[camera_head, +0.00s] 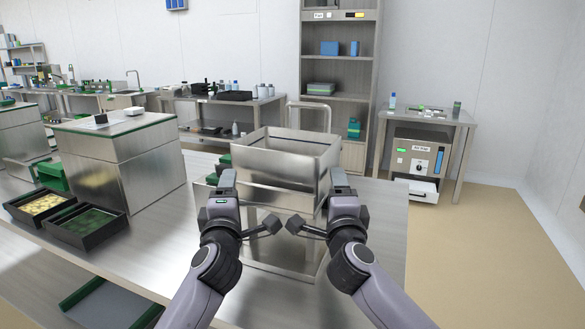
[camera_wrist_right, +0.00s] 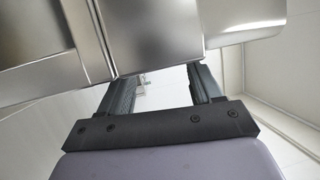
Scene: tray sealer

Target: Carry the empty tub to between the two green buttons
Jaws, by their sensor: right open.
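A square, open-topped stainless steel tub (camera_head: 283,192) stands in the middle of the head view, its visible inside bare. My left gripper (camera_head: 228,180) is at its left near side; whether its jaws are open or shut does not show. My right gripper (camera_head: 341,181) is at its right near side. In the right wrist view my right gripper (camera_wrist_right: 160,84) has its two fingers apart, with the shiny metal (camera_wrist_right: 155,38) close beyond their tips. I cannot tell whether either gripper touches the tub. I cannot make out two green buttons.
The steel table (camera_head: 160,262) has free room left of my left arm. Black trays (camera_head: 88,228) lie at its left end. A steel cabinet (camera_head: 120,165) stands behind them. A tall shelf (camera_head: 338,75) and a small bench (camera_head: 425,115) stand at the back.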

